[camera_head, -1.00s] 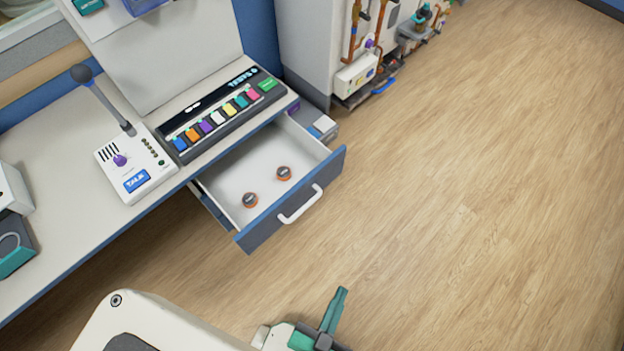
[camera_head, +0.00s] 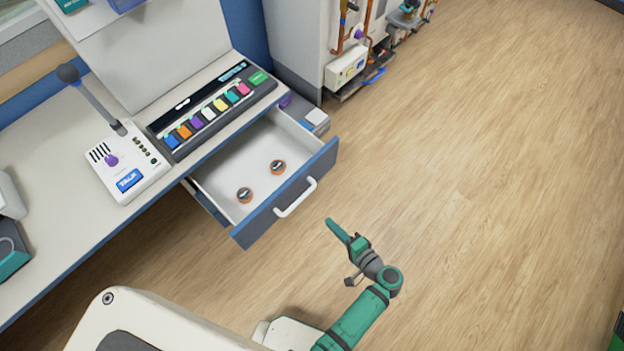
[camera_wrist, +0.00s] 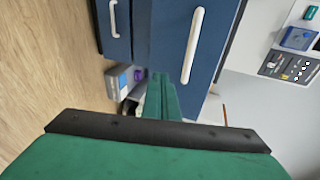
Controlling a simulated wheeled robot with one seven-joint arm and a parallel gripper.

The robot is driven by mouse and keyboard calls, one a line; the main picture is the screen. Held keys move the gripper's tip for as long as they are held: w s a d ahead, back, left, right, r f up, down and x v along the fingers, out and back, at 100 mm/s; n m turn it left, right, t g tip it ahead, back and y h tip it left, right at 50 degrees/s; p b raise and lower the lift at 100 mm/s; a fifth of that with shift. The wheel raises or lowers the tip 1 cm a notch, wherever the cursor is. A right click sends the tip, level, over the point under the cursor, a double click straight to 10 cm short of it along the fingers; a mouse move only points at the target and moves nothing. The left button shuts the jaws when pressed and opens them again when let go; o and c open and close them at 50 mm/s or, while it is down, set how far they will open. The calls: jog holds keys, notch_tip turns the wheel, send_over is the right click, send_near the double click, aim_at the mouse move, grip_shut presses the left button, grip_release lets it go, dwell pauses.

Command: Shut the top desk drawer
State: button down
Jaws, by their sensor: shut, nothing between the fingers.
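The top desk drawer (camera_head: 262,216) is pulled out from under the desk in the head view, its blue-grey front facing the lower right. A white bar handle (camera_head: 296,198) is on its front. Two small round orange-and-dark items (camera_head: 261,181) lie inside on the white bottom. My gripper (camera_head: 335,228) is shut and empty, in front of the drawer front and to the right of the handle, apart from it. In the wrist view my shut fingers (camera_wrist: 163,92) point toward blue fronts with white handles (camera_wrist: 194,45); contact cannot be told there.
On the desk (camera_head: 62,235) stand a microphone unit (camera_head: 127,165) and a panel of coloured buttons (camera_head: 210,112). A white cabinet with pipes (camera_head: 300,45) stands behind the drawer. The wooden floor (camera_head: 480,180) to the right is clear.

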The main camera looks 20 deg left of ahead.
jog(key=w+d+r+n+y, duration=0.2)
jog(key=w+r+y, duration=0.2)
jog(key=r, duration=0.4)
send_near(304, 173)
jog(key=shift+g, duration=0.3)
jog(key=x, duration=0.6)
jog(key=shift+w+a, duration=0.15)
jog(key=shift+w, duration=0.05)
